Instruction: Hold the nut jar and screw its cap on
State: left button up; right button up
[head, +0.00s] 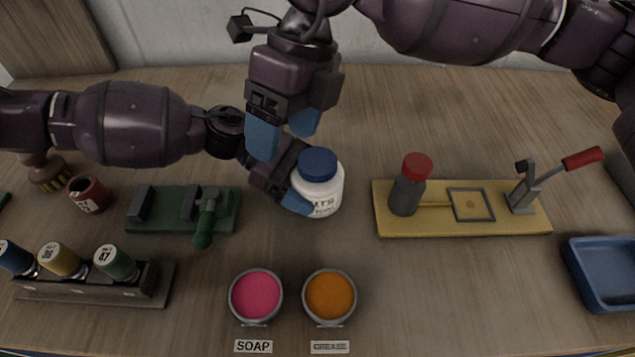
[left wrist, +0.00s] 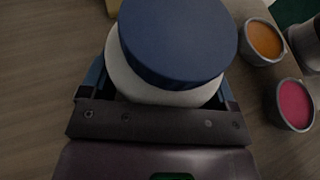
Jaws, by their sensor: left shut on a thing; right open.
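The white nut jar (head: 322,202) stands upright near the middle of the table, its dark label lettering partly visible. Its blue cap (head: 318,163) sits on top; I cannot tell how tightly it is seated. My left gripper (head: 311,192) is shut around the jar body from the left, one blue finger showing at its front. In the left wrist view the cap (left wrist: 178,38) covers most of the white jar (left wrist: 150,88) between the fingers. My right gripper (head: 284,132) is open and empty, pointing down just up and left of the cap, apart from it.
In front stand a pink soap cup (head: 256,297) and an orange grease cup (head: 330,297). A yellow board (head: 450,222) with a red-capped bottle and lever is at the right, beyond it a blue tray (head: 604,277). A green clamp (head: 165,210) and a spool rack (head: 90,284) are at the left.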

jog(key=s+a+r+n+g+y, duration=0.1)
jog(key=s+a+r+g+y, duration=0.2)
jog(key=a+r+y, duration=0.25)
jog(key=s+a+r+n+g+y, duration=0.1)
jog(key=s+a+r+g+y, duration=0.15)
jog(key=a+r+y, duration=0.35)
jog(key=w+r+m+t+y, duration=0.5)
jog(key=w+r+m+t, duration=0.2)
jog(key=w+m+t, duration=0.3)
jog(key=w+d+f+m+t+h, duration=0.45)
jog(key=w+f+h, duration=0.25)
jog(key=f+h, duration=0.35)
jog(key=s+d+f+n+g+h, duration=0.1)
jog(key=s+d+f+g+h, duration=0.1)
jog(key=d+f, duration=0.1)
jog(key=s+d+f+n+g+h, duration=0.2)
jog(key=d+f+h, duration=0.1)
jog(key=s+d+f+n+g+h, duration=0.1)
jog(key=s+d+f+n+h, duration=0.1)
jog(key=s+d+f+h, duration=0.1)
jog(key=shift+d+g, duration=0.4)
jog(key=shift+d, duration=0.2)
jog(key=shift+s+d+n+h, duration=0.3)
jog(key=shift+s+n+h, duration=0.05)
jog(key=shift+h, duration=0.05)
